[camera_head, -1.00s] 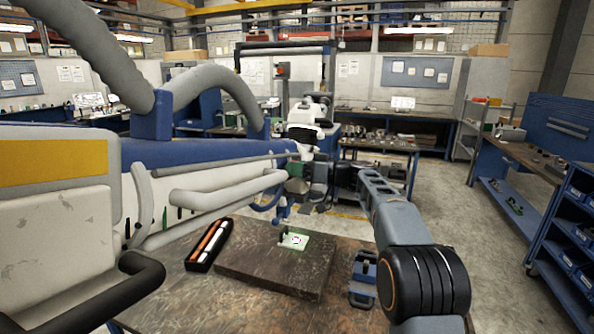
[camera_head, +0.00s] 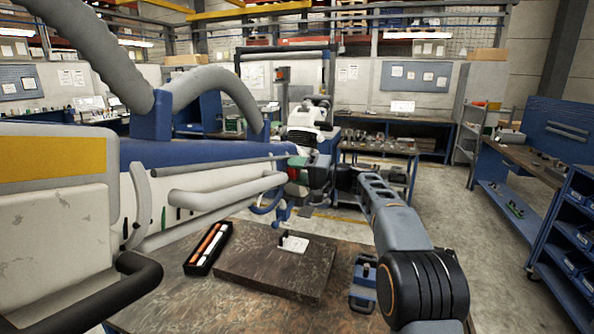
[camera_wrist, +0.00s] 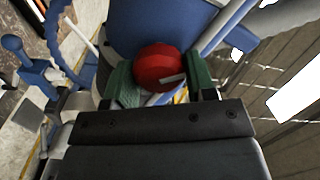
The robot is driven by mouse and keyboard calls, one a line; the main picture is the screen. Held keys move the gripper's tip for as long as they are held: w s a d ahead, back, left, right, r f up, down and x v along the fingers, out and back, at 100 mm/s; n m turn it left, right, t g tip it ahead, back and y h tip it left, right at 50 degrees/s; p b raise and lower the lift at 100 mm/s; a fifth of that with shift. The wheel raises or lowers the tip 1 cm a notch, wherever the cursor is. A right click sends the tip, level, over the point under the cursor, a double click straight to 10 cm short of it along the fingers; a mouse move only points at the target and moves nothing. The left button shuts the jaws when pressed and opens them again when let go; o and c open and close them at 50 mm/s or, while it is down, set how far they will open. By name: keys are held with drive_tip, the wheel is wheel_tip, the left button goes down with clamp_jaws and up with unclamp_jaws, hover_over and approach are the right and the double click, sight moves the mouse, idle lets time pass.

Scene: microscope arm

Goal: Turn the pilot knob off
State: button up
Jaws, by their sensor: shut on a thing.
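The red pilot knob (camera_wrist: 160,66) has a pale grey mark, which points to the right and slightly up in the wrist view. It sits at the blue end of the large white and blue boom (camera_head: 150,152). My gripper (camera_wrist: 161,78) is shut on the knob, with one green finger pad on each side of it. In the head view my gripper (camera_head: 311,166) is at the boom's right end, and the knob is mostly hidden there by the fingers.
Below stands a bench with a dark slab (camera_head: 270,268) bearing a small white card (camera_head: 294,244). A black tray (camera_head: 208,248) of pens lies left of the slab. A blue fixture (camera_head: 363,284) is at right.

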drive_tip(key=m+p, duration=0.2)
drive_tip(key=m, duration=0.3)
drive_tip(key=shift+m, duration=0.7)
drive_tip(key=o, duration=0.9)
drive_tip(key=shift+f, duration=0.1)
drive_tip(key=b+v, duration=0.4)
drive_tip(key=v, duration=0.9)
drive_tip(key=shift+s+d, duration=0.15)
drive_tip(key=shift+d, duration=0.25)
